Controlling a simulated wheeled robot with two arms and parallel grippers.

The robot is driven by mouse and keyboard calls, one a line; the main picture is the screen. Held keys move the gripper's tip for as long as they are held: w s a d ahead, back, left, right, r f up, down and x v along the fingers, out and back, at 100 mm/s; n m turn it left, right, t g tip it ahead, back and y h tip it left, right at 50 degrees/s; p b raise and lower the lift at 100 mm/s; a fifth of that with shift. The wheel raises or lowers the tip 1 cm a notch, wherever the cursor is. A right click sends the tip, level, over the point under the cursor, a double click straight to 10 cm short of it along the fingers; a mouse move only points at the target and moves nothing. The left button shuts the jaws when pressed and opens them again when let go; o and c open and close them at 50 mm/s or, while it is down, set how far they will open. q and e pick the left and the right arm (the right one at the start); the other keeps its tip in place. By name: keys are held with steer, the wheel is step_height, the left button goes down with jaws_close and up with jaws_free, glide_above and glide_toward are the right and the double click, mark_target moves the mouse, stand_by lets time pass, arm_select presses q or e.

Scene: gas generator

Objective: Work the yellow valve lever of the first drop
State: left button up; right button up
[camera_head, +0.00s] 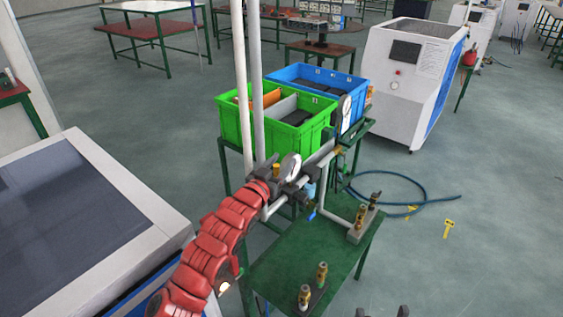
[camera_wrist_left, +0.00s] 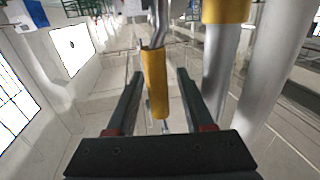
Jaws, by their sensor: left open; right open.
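The yellow valve lever (camera_wrist_left: 156,82) hangs down from a metal valve stem in the left wrist view. It lies between the two fingers of my left gripper (camera_wrist_left: 160,76), with gaps visible on both sides. My left gripper (camera_head: 290,187) shows in the head view at the end of the red arm, next to the pipes and a round gauge (camera_head: 291,166). It is open. In the head view the lever cannot be clearly told apart behind the gripper. Two dark fingertips of my right gripper (camera_head: 382,312) show at the bottom edge, apart and empty.
Tall vertical pipes (camera_head: 257,90) rise beside my left gripper. A green crate (camera_head: 315,135) and a blue crate (camera_head: 335,75) stand behind. A green table (camera_head: 305,250) carries brass fittings (camera_head: 322,272). A blue hose (camera_head: 420,200) lies on the open floor at right.

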arm_select(q)
jaws_close()
stand_by(1.4)
